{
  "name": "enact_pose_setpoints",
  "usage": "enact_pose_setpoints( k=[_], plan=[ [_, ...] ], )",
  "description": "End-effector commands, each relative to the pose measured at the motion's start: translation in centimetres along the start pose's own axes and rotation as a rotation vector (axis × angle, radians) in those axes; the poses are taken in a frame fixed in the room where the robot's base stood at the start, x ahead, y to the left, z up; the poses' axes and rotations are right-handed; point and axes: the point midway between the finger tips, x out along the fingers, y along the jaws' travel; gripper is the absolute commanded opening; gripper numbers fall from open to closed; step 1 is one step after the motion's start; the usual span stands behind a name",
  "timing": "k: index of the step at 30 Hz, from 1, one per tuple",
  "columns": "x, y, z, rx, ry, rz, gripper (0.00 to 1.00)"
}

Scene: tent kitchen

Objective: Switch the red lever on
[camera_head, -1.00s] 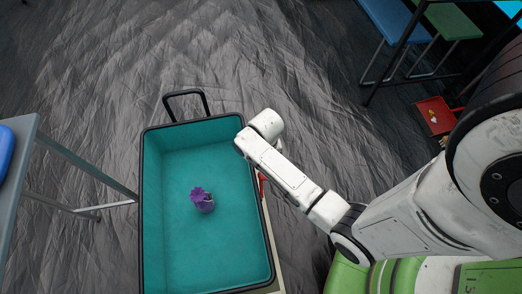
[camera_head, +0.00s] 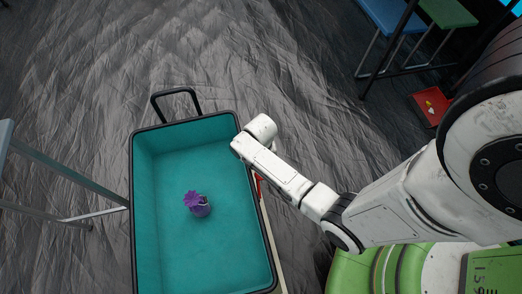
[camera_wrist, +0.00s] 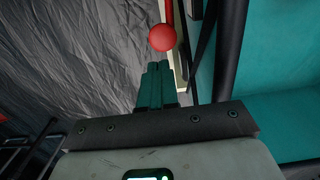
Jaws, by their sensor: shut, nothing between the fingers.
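The red lever shows in the wrist view as a round red knob (camera_wrist: 162,38) on a thin red shaft that runs up out of the picture, beside the teal cart's side. In the head view only a small red part of the lever (camera_head: 258,187) shows at the cart's right edge, partly hidden by my arm. My gripper (camera_wrist: 158,68) has its dark green fingers together and empty. In the wrist view the fingertips lie just below the knob in the picture; I cannot tell whether they touch it. In the head view the fingers are hidden.
A grey table frame (camera_head: 60,165) is at the left. Blue (camera_head: 392,15) and green (camera_head: 448,12) seats are at top right. Open floor lies beyond the cart.

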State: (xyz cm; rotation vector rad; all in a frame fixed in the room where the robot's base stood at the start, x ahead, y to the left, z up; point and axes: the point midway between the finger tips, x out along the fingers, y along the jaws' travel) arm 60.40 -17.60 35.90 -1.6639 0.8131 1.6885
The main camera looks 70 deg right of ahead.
Motion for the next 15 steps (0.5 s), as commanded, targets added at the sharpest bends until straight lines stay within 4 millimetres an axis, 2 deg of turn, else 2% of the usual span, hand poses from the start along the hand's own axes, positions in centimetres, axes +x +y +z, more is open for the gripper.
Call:
enact_pose_setpoints(
  k=[1, 6, 10, 15],
  plan=[
    [1.6, 0.0, 0.0, 0.0, -0.002, 0.001, 0.0],
    [4.7, 0.0, -0.1, 0.001, -0.001, 0.001, 0.0],
    [6.4, 0.0, 0.0, 0.001, 0.0, 0.0, 0.0],
    [7.5, 0.0, 0.0, 0.0, 0.001, 0.0, 0.0]
  ],
)
